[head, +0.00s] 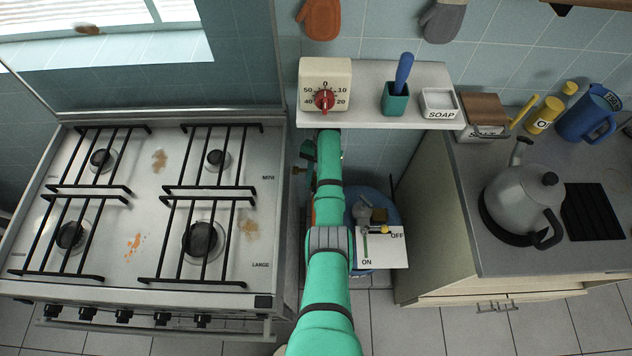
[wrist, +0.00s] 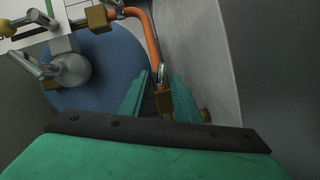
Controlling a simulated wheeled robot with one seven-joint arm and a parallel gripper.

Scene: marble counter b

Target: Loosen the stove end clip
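In the wrist view an orange hose (wrist: 142,30) bends down to a brass fitting (wrist: 163,101) by the grey side panel. A small metal clip (wrist: 160,76) sits around the hose end just above that fitting. My gripper (wrist: 162,78) is open, with one green finger on each side of the hose end and clip. A gap shows beside the left finger; whether the right finger touches is unclear. In the head view my arm hides the clip and most of the hose. The stove (head: 150,205) stands to its left.
A blue gas bottle (head: 362,262) with a grey regulator (wrist: 71,70) and an ON/OFF card (head: 395,258) stands right of my arm. A shelf with a timer (head: 325,84) is above. A cabinet (head: 432,215) closes the gap on the right.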

